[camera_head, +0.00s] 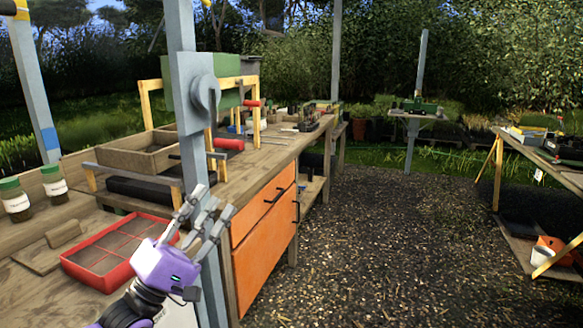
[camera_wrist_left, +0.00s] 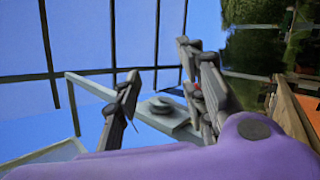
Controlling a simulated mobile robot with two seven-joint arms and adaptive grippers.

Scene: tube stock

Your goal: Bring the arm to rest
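My left arm comes in from the bottom left of the head view, with its purple wrist housing low over the bench. My left gripper (camera_head: 212,204) points up and away, beside the grey-blue post (camera_head: 187,110). Its fingers stand apart and I see nothing between them. In the left wrist view the fingers of the left gripper (camera_wrist_left: 160,62) are also spread, with the pale post behind them and blue beyond. My right gripper does not show in either view.
A red divided tray (camera_head: 70,262) lies on the wooden bench (camera_head: 262,160) left of my gripper. Jars (camera_head: 13,200) stand at the far left. Orange drawers (camera_head: 262,245) are below the bench. Gravel ground (camera_head: 390,230) is open to the right, before another table (camera_head: 540,150).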

